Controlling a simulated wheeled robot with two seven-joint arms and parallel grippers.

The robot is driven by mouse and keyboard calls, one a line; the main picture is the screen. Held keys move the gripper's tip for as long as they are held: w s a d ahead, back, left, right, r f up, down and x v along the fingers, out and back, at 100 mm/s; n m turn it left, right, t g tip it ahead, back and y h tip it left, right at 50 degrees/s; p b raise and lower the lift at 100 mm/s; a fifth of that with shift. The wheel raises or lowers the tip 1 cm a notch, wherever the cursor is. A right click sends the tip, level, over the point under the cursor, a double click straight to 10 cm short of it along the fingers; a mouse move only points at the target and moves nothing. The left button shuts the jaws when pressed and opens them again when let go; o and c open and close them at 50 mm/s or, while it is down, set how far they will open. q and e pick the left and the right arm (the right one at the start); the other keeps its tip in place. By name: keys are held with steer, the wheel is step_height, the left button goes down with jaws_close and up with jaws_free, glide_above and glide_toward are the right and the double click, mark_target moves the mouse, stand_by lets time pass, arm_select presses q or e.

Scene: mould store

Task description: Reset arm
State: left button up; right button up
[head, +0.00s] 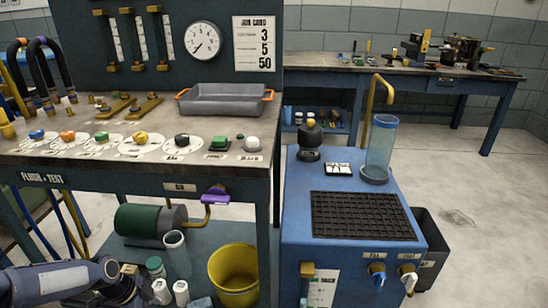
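Part of my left arm shows at the lower left corner of the head view, a grey link with a dark joint at its end, in front of the lower shelf of the flush and test bench (217,170). Its fingertips do not show, so I cannot see whether that gripper is open or holds anything. My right arm and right gripper are not in view.
The bench top holds a grey tray (226,107) and several coloured knobs on white discs. A yellow bucket (234,271) and a green cylinder (141,221) are below. A blue unit (300,208) with a clear cylinder (380,148) stands right. Floor at far right is clear.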

arm_select(q)
steer(key=s+d+r+n+t+y, duration=0.15)
steer(key=s+r+n, duration=0.3)
steer(key=r, duration=0.45)
steer(key=s+d+r+n+y, duration=0.1)
steer(key=s+d+r+n, duration=0.2)
steer(key=s+r, duration=0.35)
steer(key=s+d+r+n+t+h, duration=0.2)
steer(key=s+d+r+n+t, duration=0.1)
steer(key=s+d+r+n, duration=0.5)
step_height(320, 180, up, 32)
steer(key=s+p, duration=0.1)
steer(key=p, duration=3.1)
steer(key=shift+s+a+p, duration=0.15)
steer(key=shift+a+p, duration=0.15)
steer(key=shift+a, duration=0.05)
